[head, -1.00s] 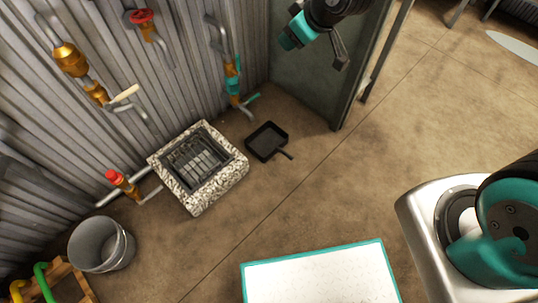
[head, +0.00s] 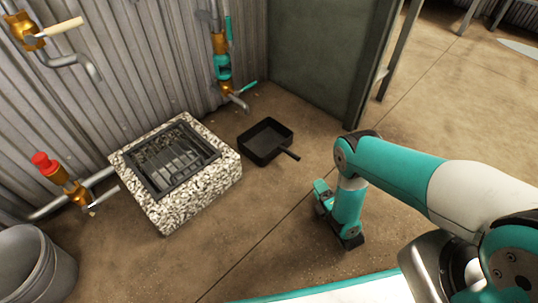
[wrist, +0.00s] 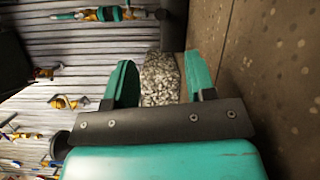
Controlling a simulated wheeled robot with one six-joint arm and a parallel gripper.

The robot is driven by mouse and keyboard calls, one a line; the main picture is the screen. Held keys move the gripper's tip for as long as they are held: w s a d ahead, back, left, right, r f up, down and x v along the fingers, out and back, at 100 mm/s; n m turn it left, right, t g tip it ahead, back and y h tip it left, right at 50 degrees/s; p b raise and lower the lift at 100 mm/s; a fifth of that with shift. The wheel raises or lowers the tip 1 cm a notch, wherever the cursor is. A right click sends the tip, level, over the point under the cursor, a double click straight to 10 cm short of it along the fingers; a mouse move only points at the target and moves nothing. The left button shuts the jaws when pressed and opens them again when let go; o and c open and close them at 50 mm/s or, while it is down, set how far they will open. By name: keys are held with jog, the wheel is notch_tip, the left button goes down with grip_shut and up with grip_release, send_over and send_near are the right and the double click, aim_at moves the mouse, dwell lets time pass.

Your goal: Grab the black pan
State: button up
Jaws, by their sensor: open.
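The black pan (head: 262,146) is square and lies on the brown floor right of the stone-edged drain in the head view. Its handle (head: 287,153) points down and to the right. My gripper (head: 323,198) is to the right of the pan and nearer to me, apart from it. In the wrist view, my gripper (wrist: 160,82) shows two teal fingers spread wide with nothing held. The speckled stone edge shows beyond the gap between them. A dark shape (wrist: 174,25) shows above it; I cannot tell whether it is the pan.
The stone-edged drain (head: 196,190) with a metal grate stands left of the pan. Pipes and valves (head: 222,67) run along the corrugated wall. A grey bucket (head: 35,268) is at lower left. A dark green panel (head: 320,55) stands behind the pan.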

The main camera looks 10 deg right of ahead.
jog(key=shift+a+f, duration=0.1)
jog(key=shift+f, duration=0.45)
jog(key=b, duration=0.8)
send_near(294, 156)
jog(key=w, duration=0.1)
jog(key=w+f, duration=0.1)
jog(key=w, duration=0.3)
jog(key=shift+a+f, duration=0.1)
jog(key=shift+f, duration=0.2)
jog(key=shift+w+a+r+n, duration=0.1)
jog(key=shift+w+n, duration=0.2)
jog(key=shift+w, duration=0.1)
jog(key=b+x, duration=0.3)
jog(key=b, duration=0.1)
jog(key=shift+w+a+b, duration=0.3)
jog(key=shift+a, duration=0.15)
jog(key=shift+w+a+r+b, duration=0.1)
jog(key=shift+w+r+b, duration=0.05)
jog(key=shift+w+b, duration=0.35)
grip_shut()
